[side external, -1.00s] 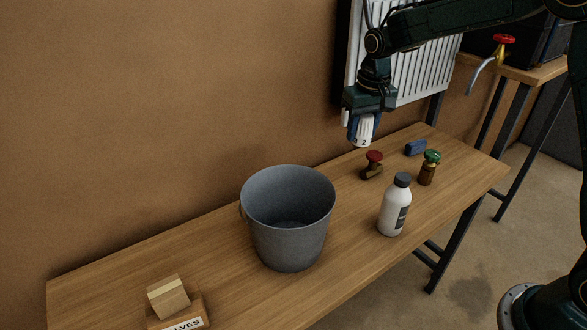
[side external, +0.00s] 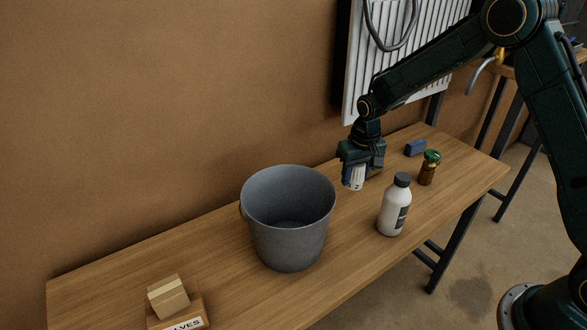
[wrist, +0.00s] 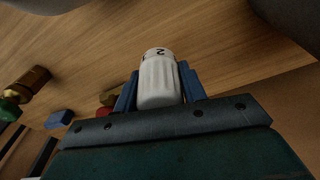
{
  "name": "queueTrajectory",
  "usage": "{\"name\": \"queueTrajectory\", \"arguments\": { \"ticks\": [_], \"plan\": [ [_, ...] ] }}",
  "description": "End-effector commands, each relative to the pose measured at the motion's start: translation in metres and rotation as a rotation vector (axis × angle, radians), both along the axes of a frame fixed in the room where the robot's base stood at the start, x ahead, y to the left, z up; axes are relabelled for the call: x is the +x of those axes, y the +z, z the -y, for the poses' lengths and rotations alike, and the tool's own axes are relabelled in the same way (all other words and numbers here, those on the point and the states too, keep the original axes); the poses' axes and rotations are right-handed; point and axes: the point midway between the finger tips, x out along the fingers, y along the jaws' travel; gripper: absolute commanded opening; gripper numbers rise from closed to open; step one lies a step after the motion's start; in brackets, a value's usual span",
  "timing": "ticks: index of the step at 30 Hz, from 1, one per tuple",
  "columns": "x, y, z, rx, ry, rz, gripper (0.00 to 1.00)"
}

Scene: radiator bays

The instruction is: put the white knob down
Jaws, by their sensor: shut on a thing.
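In the side view the knob hangs low at the wooden bench, to the right of the grey bucket. I cannot tell whether it touches the bench top.
The grey bucket (side external: 290,235) stands left of my gripper. A white bottle (side external: 393,212) with a dark cap stands to its front right. A green-topped brass valve (side external: 428,170) and a blue block (side external: 415,148) are behind. Cardboard boxes (side external: 170,298) sit at the bench's left end.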

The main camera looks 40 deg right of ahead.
Motion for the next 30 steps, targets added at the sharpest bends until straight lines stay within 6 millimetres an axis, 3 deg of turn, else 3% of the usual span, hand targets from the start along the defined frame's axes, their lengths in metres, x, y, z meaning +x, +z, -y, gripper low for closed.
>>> {"name": "queueTrajectory", "arguments": {
  "ticks": [4, 14, 24, 30],
  "plan": [
    [0.000, -0.018, 0.000, 0.000, 0.000, -0.001, 0.16],
    [0.000, -0.026, 0.000, 0.000, 0.000, 0.000, 0.16],
    [0.000, -0.060, 0.000, 0.000, 0.000, -0.002, 0.16],
    [0.000, -0.067, 0.000, 0.000, 0.000, 0.001, 0.16]
  ]
}}
